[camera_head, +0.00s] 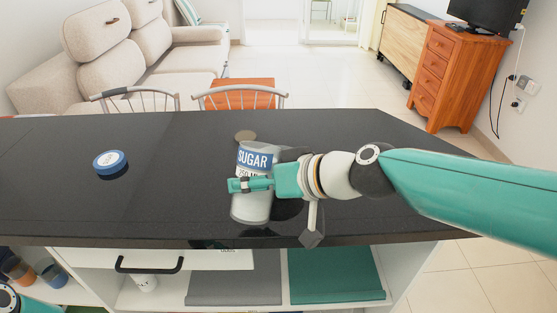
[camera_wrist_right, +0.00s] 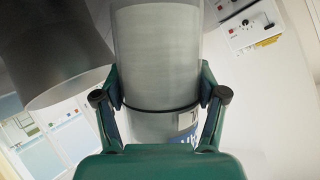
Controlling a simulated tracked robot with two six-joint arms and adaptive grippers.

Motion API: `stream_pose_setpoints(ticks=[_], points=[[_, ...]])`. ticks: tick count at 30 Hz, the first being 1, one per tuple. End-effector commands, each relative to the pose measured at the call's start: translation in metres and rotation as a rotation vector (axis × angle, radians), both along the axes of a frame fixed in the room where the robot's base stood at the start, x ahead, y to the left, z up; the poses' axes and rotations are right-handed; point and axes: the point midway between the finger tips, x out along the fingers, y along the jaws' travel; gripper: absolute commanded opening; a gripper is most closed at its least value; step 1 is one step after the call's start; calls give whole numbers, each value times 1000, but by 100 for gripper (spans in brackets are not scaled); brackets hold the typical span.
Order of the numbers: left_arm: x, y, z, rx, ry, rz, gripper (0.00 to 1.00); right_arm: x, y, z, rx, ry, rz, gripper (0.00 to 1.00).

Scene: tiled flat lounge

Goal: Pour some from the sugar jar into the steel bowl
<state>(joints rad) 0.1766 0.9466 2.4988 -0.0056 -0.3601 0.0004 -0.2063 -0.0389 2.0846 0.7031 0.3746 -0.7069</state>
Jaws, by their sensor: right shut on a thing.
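The sugar jar (camera_head: 250,207) has a blue SUGAR label and a pale body. It is nearly upright over the dark counter, slightly tilted, and its mouth is hard to make out. My right gripper (camera_head: 240,185) is shut around its side. In the right wrist view the jar (camera_wrist_right: 157,50) stands between the fingers (camera_wrist_right: 160,88). A dark rounded shape (camera_head: 291,154) shows just right of the jar, partly behind my gripper. A dark grey curved wall (camera_wrist_right: 65,60) shows in the wrist view. I cannot tell whether either is the steel bowl. My left gripper is out of view.
A blue round lid (camera_head: 110,162) lies on the dark counter (camera_head: 180,205) at left. A small tan disc (camera_head: 245,135) lies behind the jar. Chairs (camera_head: 240,97) stand beyond the far edge. The counter's left and right parts are mostly clear.

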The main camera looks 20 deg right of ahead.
Motion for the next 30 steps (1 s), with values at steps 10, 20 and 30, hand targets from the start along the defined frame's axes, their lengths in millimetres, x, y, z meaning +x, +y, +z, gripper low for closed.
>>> stream_pose_setpoints(ticks=[10,20,30], points=[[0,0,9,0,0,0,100,2,-2,5,24,29,-1,22],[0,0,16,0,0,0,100,4,-3,9,47,57,1,22],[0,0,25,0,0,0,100,6,-4,13,70,87,1,22]])
